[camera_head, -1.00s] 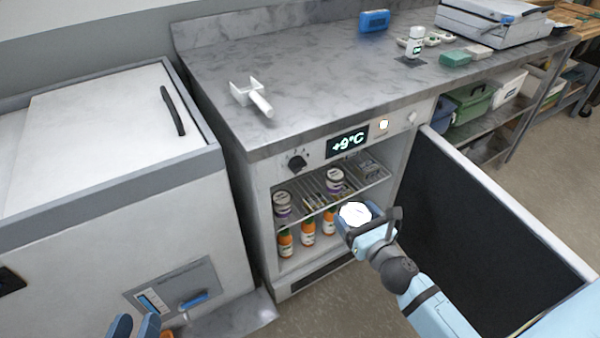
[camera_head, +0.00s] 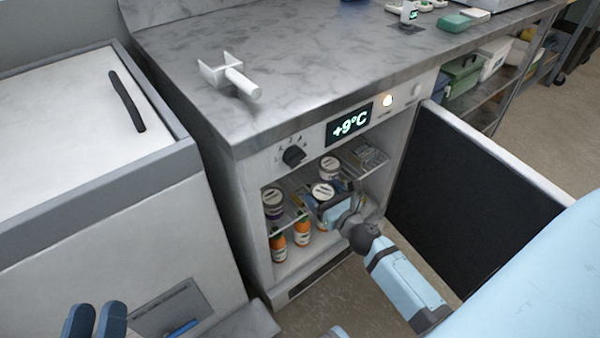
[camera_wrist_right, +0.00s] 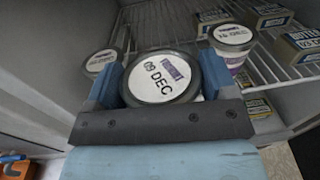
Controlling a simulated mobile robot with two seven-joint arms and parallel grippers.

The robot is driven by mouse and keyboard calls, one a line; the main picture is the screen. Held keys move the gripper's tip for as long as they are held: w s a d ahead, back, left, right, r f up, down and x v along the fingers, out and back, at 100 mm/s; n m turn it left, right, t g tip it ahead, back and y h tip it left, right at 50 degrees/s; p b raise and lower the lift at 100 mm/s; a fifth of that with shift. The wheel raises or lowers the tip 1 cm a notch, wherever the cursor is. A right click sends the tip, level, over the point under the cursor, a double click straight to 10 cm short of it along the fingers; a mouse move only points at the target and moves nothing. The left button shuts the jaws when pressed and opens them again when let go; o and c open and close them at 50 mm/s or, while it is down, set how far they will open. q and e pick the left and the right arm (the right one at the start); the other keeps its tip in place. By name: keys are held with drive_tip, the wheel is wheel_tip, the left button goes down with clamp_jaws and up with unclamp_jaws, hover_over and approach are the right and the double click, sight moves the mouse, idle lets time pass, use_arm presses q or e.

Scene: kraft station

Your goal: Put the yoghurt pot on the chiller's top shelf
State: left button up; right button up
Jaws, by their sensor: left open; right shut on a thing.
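My right gripper (camera_head: 335,203) is shut on the yoghurt pot (camera_head: 322,191) just inside the open front of the chiller (camera_head: 255,215), at about top-shelf height. In the right wrist view the pot's white lid (camera_wrist_right: 162,78) reads "09 DEC" and sits between the blue fingers. The wire top shelf (camera_wrist_right: 165,22) carries another pot on the left (camera_head: 274,205) and one further back (camera_head: 330,167). Whether the held pot touches the shelf cannot be told. My left gripper (camera_head: 95,322) is open and empty at the lower left, partly out of frame.
Butter boxes (camera_wrist_right: 300,43) stand on the shelf's right side. Orange-capped bottles (camera_head: 279,246) stand below. The chiller door (camera_head: 455,200) hangs open to the right. A white scoop-like tool (camera_head: 230,75) lies on the worktop (camera_head: 310,50).

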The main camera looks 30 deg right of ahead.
drive_tip(key=w+f+b, duration=0.1)
drive_tip(key=w, duration=0.2)
drive_tip(key=w+f+b, duration=0.1)
drive_tip(key=w+b, duration=0.1)
drive_tip(key=w, duration=0.1)
drive_tip(key=w+f+b, duration=0.1)
drive_tip(key=w, duration=0.3)
drive_tip(key=shift+f, duration=0.3)
use_arm(q)
drive_tip(key=f, duration=0.2)
drive_tip(key=f+g, duration=0.1)
drive_tip(key=f, duration=0.1)
drive_tip(key=f+g, duration=0.1)
drive_tip(key=f, duration=0.1)
drive_tip(key=shift+w+d, duration=0.15)
drive_tip(key=shift+d, duration=0.1)
use_arm(e)
drive_tip(key=shift+s, duration=0.1)
use_arm(q)
drive_tip(key=shift+f, duration=0.1)
use_arm(e)
drive_tip(key=shift+f, duration=0.1)
drive_tip(key=o, duration=1)
use_arm(q)
drive_tip(key=shift+m, duration=0.3)
